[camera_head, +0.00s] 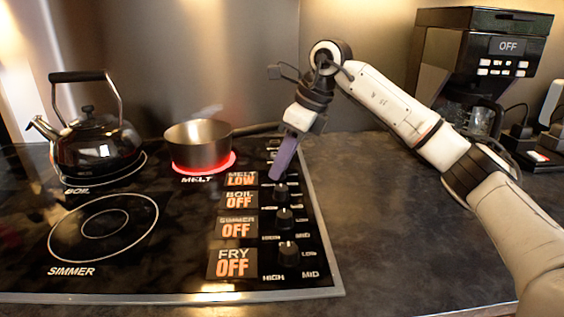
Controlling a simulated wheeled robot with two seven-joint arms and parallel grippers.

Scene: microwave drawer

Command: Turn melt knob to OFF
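The cooktop's display for melt (240,179) reads LOW. The melt burner (232,163) glows red under a steel saucepan (197,147). My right gripper (276,176) reaches down with purple fingers over the far end of the knob column, where the melt knob would be. The fingers and wrist cover that knob, so its pointer is hidden. I cannot tell whether the fingers touch it or how far apart they are. My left gripper is not in view.
The boil knob (281,192), simmer knob (284,218) and fry knob (289,253) line up toward the front; their displays read OFF. A black kettle (98,140) stands on the boil burner. A coffee maker (470,70) stands back right.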

